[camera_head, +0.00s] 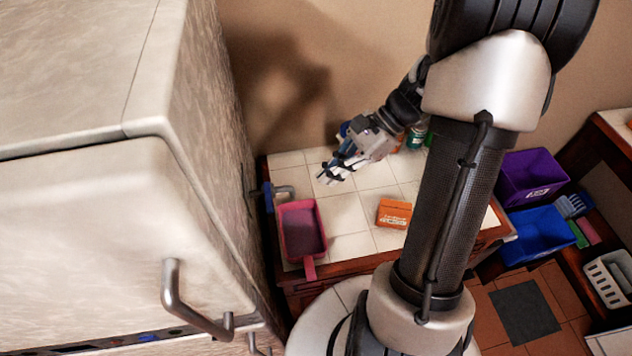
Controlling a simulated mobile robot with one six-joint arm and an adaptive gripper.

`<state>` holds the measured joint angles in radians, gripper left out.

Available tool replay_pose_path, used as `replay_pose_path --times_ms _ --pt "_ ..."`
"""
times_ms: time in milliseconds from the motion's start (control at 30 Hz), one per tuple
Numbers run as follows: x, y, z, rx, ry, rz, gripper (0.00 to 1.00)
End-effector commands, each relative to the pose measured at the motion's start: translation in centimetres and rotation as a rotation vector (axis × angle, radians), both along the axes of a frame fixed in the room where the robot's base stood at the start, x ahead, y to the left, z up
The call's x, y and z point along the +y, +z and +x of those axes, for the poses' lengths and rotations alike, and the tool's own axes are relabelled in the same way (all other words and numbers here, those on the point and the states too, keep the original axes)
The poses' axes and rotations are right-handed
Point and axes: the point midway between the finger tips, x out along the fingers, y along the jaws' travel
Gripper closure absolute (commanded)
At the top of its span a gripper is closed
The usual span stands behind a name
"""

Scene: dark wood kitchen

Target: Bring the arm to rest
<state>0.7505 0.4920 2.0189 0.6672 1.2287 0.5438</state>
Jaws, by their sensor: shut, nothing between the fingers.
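My gripper (328,175) hangs above the back left part of the white tiled counter (345,213). It is shut with nothing between its fingers. My arm rises from the lower right, bends near the top of the picture and comes down to the left toward the wall. The gripper is apart from the pink tray and the orange box, both of which are nearer the counter's front.
A pink handled tray (302,232) and an orange box (394,213) sit on the counter. Bottles (417,137) stand behind my wrist. A large pale fridge (90,200) fills the left. Purple (533,176) and blue (541,233) bins are at the right.

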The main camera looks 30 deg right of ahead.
Motion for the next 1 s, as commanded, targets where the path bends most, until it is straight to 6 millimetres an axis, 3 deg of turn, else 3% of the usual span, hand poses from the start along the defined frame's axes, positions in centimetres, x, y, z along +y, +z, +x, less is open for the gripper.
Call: replay_pose_path --times_ms 200,467,667,800,1000 --pt "-1.0 1.0 -0.3 0.000 0.000 0.000 1.00" --pt "-0.6 1.0 -0.4 -0.011 0.025 -0.018 1.00" --pt "2.9 1.3 -1.8 -0.127 0.270 -0.189 1.00" --pt "6.0 1.2 -4.0 -0.264 0.542 -0.368 1.00" --pt "9.2 0.3 -7.6 -0.478 0.922 -0.611 1.00"
